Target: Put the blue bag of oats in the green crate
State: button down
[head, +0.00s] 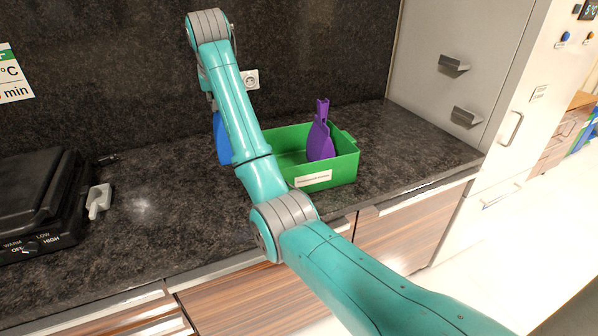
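A blue thing, likely the blue bag of oats (221,140), shows in the head view just left of my forearm, which covers its right side. Its top meets the small visible part of my gripper (212,103). My arm hides most of the gripper and both fingertips, so its grip on the blue thing cannot be made out. The green crate (342,171) stands on the dark counter right of my arm, with a white label on its front. Its left part is partly hidden by my arm.
A purple scoop or brush (320,140) stands upright in the crate's right part. A black appliance (38,200) and a white scoop (98,200) are at the left. A wall socket (250,79) is behind. The counter (420,140) is clear right of the crate.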

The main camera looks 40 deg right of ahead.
jog(key=s+d+f, duration=0.1)
jog(key=s+d, duration=0.2)
jog(key=d, duration=0.4)
jog(key=s+d+f, duration=0.1)
jog(key=s+d, duration=0.1)
jog(key=d, duration=0.5)
notch_tip(320, 180, down, 10)
jog(key=shift+d, duration=0.15)
jog(key=c, duration=1.1)
grip_release()
jog(key=shift+s, duration=0.1)
jog(key=shift+v, duration=3.75)
